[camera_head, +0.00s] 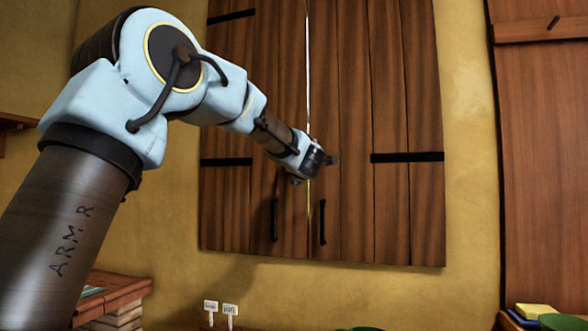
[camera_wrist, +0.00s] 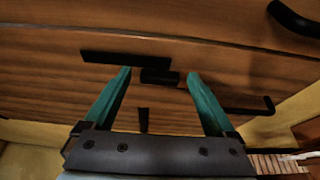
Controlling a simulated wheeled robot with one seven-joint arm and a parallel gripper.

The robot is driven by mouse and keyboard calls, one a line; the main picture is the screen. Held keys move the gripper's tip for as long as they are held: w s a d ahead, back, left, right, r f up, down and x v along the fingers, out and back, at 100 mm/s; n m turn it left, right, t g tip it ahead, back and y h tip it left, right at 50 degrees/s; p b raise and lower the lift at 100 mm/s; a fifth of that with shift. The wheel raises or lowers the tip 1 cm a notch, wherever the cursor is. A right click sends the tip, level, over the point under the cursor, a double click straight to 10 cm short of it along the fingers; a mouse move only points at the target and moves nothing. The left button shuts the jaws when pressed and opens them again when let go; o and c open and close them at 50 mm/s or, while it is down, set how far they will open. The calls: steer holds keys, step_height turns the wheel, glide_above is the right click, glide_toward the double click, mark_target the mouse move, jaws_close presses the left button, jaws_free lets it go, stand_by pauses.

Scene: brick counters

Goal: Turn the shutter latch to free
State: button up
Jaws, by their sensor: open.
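The closed wooden shutters (camera_head: 355,90) fill the back wall, with a bright thin gap between the two leaves. My gripper (camera_head: 314,169) is at this gap, about mid-height, and hides the latch there. In the wrist view my gripper (camera_wrist: 160,74) is open, its two teal fingers apart and pointing at the wood. A dark bar (camera_wrist: 115,56), which looks like the latch, lies nearly along the seam, just beyond the left fingertip. A small black block (camera_wrist: 160,77) sits between the fingertips. I cannot tell whether the fingers touch it.
Two black pull handles (camera_head: 274,220) (camera_head: 322,222) hang below my gripper; they also show in the wrist view (camera_wrist: 293,18) (camera_wrist: 250,106). Black hinge straps (camera_head: 407,157) cross the leaves. Two small white signs (camera_head: 230,309) stand below. A yellow block (camera_head: 533,311) lies at lower right.

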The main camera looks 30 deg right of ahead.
steer(key=b+v, duration=0.2)
steer(key=v, duration=0.8)
steer(key=shift+s, duration=0.4)
steer(key=shift+a, duration=0.1)
steer(key=w+a+f+m+g+y+p, duration=0.1)
steer(key=w+a+f+m+g+p, duration=0.2)
steer(key=a+f+m, duration=0.5)
steer(key=w+a+f+m+g+y+p, duration=0.1)
steer(key=a+f+m+g+p, duration=0.25)
steer(key=a+f, duration=0.8)
steer(key=s+a+f+m+g+y+p, duration=0.1)
steer(key=s+a+f+m+g+y, duration=0.1)
steer(key=s+a+f+g, duration=0.2)
steer(key=s+a+f+m+g+y+p, duration=0.1)
steer(key=s+a+f+g, duration=0.3)
steer(key=s+a+f, duration=0.5)
steer(key=s+a+y+p, duration=0.1)
steer(key=s+a, duration=0.4)
steer(key=a, duration=0.3)
steer(key=shift+a+f+m+g, duration=0.35)
steer(key=shift+f, duration=0.05)
steer(key=shift+c, duration=0.3)
